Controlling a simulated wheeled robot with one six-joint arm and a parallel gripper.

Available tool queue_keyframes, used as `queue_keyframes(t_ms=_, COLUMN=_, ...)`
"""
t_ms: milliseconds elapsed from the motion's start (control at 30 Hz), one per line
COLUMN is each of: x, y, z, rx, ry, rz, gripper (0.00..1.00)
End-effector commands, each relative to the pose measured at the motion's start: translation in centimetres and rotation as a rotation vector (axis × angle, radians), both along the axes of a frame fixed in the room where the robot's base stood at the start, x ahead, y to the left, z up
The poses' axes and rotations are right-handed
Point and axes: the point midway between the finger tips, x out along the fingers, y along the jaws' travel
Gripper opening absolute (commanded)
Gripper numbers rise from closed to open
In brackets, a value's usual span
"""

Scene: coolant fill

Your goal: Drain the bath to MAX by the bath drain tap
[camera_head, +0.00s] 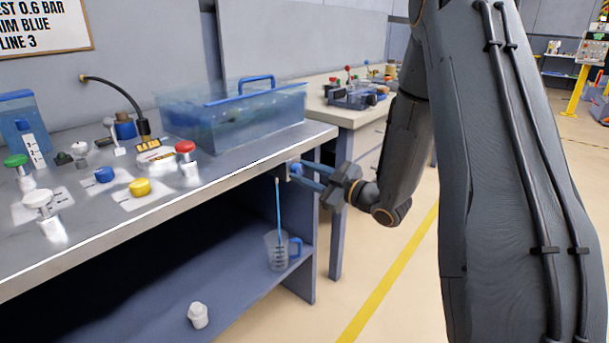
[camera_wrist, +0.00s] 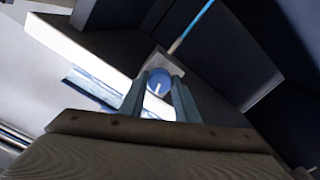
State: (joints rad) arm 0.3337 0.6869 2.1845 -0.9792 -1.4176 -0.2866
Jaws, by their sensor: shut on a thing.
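The bath (camera_head: 235,115) is a clear tank of blue liquid with a blue handle bar, standing at the bench's right end. Its MAX mark cannot be made out. The bath drain tap (camera_wrist: 158,79) is a round blue knob with a white mark, on a pale plate below the bench edge. My gripper (camera_head: 300,172) reaches it from the right and is shut on it; in the wrist view the two fingers (camera_wrist: 159,97) flank the knob. A thin blue line (camera_head: 278,205), seemingly a stream, runs from below the tap into a clear jug with a blue handle (camera_head: 275,255) on the lower shelf.
The bench top (camera_head: 95,225) carries a green knob (camera_head: 15,160), a red knob (camera_head: 185,147), a yellow knob (camera_head: 140,187) and a black hose (camera_head: 115,88). A white cap-like piece (camera_head: 198,316) lies on the lower shelf. Open floor with a yellow line (camera_head: 390,275) lies right.

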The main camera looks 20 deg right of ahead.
Motion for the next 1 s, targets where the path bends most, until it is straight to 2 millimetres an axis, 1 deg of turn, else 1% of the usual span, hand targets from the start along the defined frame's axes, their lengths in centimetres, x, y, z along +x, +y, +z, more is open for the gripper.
queue_keyframes(t_ms=200, x=-0.01, y=0.02, z=-0.07, rx=-0.1, ry=-0.072, rz=0.001, gripper=0.07)
queue_keyframes(t_ms=400, x=-0.01, y=0.02, z=-0.05, rx=-0.152, ry=-0.11, rz=0.001, gripper=0.07)
queue_keyframes(t_ms=900, x=-0.03, y=0.02, z=-0.03, rx=-0.172, ry=-0.123, rz=0.0, gripper=0.07)
queue_keyframes(t_ms=933, x=-0.02, y=0.01, z=-0.02, rx=-0.171, ry=-0.124, rz=0.001, gripper=0.32)
queue_keyframes(t_ms=1000, x=-0.02, y=0.01, z=-0.02, rx=-0.17, ry=-0.123, rz=0.001, gripper=0.44)
